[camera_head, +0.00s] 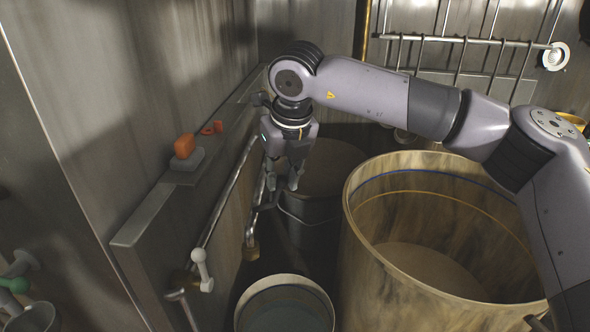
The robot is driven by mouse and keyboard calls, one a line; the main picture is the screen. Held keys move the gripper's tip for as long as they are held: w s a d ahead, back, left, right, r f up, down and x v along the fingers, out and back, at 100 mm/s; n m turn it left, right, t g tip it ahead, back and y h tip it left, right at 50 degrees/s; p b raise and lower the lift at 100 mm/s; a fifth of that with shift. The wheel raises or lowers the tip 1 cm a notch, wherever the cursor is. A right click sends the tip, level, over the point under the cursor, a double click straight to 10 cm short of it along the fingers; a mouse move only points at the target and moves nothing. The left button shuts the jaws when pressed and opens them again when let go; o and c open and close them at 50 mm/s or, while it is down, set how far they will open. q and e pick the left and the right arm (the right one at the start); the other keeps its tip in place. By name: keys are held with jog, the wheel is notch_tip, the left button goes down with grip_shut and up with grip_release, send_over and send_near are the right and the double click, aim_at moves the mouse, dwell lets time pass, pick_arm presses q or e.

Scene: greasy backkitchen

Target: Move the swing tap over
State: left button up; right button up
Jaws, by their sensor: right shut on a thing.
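The swing tap (253,228) is a thin metal pipe with a brass-coloured end, beside the metal ledge and left of the dark pot. My right gripper (283,182) points down at the upper part of this pipe and is shut on it. The fingers and wrist hide part of the pipe and where they meet it. My right arm comes in from the right, over the large drum. My left gripper is not in view.
A smaller round container (285,283) is in front. An orange-topped object (185,147) sits on the metal ledge (150,218). A rail (470,41) runs along the back wall.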

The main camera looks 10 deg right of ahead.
jog(key=d+b, duration=0.2)
jog(key=d, duration=0.9)
jog(key=shift+w+b, duration=0.25)
jog(key=shift+b, duration=0.15)
jog(key=shift+a+f, duration=0.1)
dwell(0.3)
jog(key=w+d+p, duration=0.2)
jog(key=w+d, duration=0.2)
jog(key=d, duration=0.8)
jog(key=shift+d, duration=0.2)
dwell(0.7)
jog(key=shift+p, duration=0.3)
